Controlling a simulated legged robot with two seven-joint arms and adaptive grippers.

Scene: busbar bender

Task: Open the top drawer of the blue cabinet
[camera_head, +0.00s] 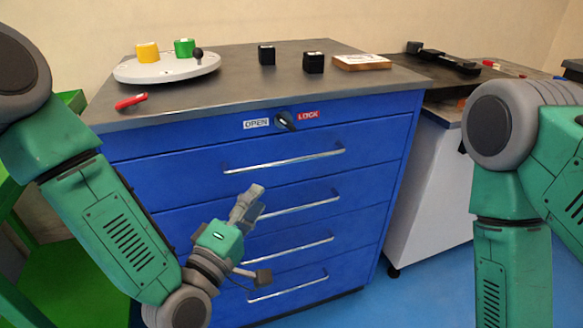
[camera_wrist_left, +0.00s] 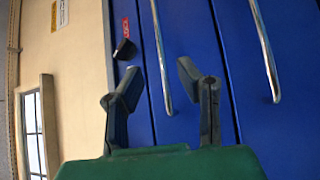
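The blue cabinet (camera_head: 340,138) stands in front of me with several drawers, each with a silver bar handle. The top drawer's handle (camera_head: 285,160) lies below the OPEN/LOCK labels and the black knob (camera_head: 287,121); the drawer is shut. My left gripper (camera_head: 252,197) is in front of the cabinet, below the top handle and near the second handle (camera_head: 300,204) in the head view. In the left wrist view its fingers (camera_wrist_left: 155,85) are spread apart, with the top handle (camera_wrist_left: 160,55) between and beyond them. Nothing is held. My right gripper is out of view.
On the cabinet top (camera_head: 235,90) are a round white plate (camera_head: 165,70) with yellow and green parts, a red-handled item (camera_head: 131,101), two black blocks (camera_head: 313,62) and a wooden block (camera_head: 361,62). A white cabinet (camera_head: 435,205) stands to the right.

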